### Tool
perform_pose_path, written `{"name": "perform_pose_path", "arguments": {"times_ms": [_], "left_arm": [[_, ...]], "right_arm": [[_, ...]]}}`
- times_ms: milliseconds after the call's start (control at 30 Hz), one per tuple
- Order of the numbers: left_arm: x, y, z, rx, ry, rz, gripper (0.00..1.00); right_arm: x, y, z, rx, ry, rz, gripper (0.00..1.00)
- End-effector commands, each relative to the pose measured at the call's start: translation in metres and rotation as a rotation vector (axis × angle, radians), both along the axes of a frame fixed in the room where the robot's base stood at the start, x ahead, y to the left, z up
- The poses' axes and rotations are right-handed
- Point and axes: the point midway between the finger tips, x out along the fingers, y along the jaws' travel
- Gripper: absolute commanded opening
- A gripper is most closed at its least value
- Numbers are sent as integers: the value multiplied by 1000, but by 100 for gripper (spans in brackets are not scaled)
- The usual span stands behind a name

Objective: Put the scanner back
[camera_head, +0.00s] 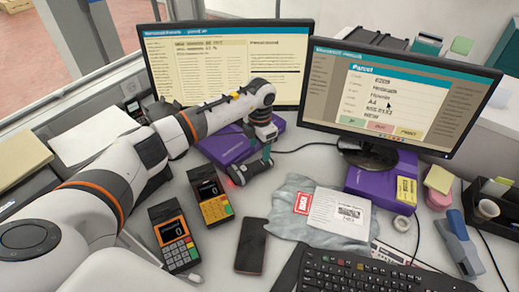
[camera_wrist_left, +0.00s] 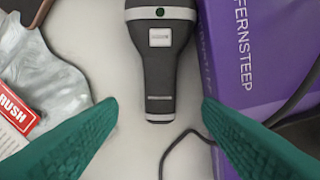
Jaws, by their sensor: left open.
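The scanner (camera_wrist_left: 160,75) is dark grey with a pale ring, a green light and a white button. In the head view the scanner (camera_head: 252,169) lies on the counter, with a red glow at its left end. It is partly hidden by my left gripper (camera_head: 262,148), which is above it. In the left wrist view the teal fingers of my left gripper (camera_wrist_left: 160,105) are open, one on each side of the handle end, with gaps between. The scanner is not held. I cannot make out its holder for sure. My right gripper is not in view.
A purple box (camera_wrist_left: 255,60) stands close beside the scanner. Two card terminals (camera_head: 174,238) (camera_head: 210,197), a phone (camera_head: 252,246), a grey parcel bag (camera_head: 290,205) and a keyboard (camera_head: 365,275) lie nearer. Two monitors (camera_head: 225,60) (camera_head: 395,100) stand behind. A thin dark cable (camera_wrist_left: 180,140) runs near the handle.

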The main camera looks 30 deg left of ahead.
Motion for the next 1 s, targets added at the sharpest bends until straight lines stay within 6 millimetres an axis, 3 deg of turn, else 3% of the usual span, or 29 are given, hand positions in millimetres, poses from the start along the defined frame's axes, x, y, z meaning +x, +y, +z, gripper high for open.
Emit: {"name": "perform_pose_path", "arguments": {"times_ms": [200,433,633,1000], "left_arm": [[1,1,51,2,-6,0,60],[1,1,91,1,-4,0,60],[0,1,105,2,-1,1,60],[0,1,105,1,0,1,60]], "right_arm": [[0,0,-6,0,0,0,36],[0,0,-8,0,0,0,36],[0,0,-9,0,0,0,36],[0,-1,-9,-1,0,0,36]]}}
